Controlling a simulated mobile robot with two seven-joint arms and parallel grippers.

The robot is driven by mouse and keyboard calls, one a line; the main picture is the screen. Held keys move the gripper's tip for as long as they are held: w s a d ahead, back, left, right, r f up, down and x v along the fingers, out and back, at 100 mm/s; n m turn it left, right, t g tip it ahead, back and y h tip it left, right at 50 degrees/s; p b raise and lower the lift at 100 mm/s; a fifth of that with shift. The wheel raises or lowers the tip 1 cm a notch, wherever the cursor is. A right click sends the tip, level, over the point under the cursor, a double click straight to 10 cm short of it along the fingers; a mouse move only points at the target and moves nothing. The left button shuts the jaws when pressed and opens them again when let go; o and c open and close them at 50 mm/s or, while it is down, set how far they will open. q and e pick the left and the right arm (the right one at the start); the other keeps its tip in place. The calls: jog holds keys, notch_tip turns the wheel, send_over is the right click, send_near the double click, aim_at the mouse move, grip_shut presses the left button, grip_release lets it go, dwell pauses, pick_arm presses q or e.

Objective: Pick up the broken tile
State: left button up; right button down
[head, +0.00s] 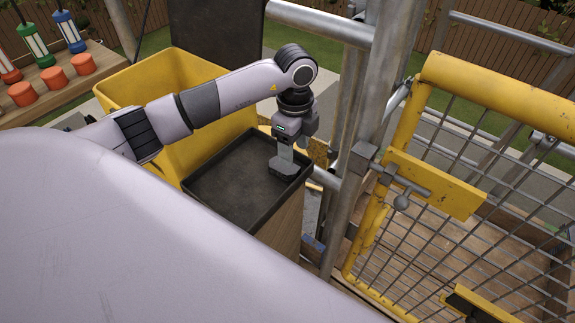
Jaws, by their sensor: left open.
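I cannot make out a broken tile in the head view. My left gripper (284,166) points down over the right end of a dark tray-like top (225,180) with a raised rim. Its fingers look small and grey here, and I see no tile between them. The gripper is open. Whether its tips touch the dark surface I cannot tell. My right gripper is not in view.
A yellow bin (150,80) stands behind and left of the dark top. A scaffold pole (372,110) and a yellow mesh gate (490,95) stand close on the right. Orange knobs and coloured lanterns sit on a wooden bench (85,88) at far left.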

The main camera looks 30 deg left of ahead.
aim_at(283, 169)
pick_arm(q)
jog(key=f, duration=0.2)
jog(key=a+f, duration=0.1)
jog(key=f, duration=0.4)
jog(key=shift+s+a, duration=0.25)
jog(key=shift+a, duration=0.1)
jog(key=shift+c, duration=0.3)
jog(key=shift+r, duration=0.1)
jog(key=c, duration=0.9)
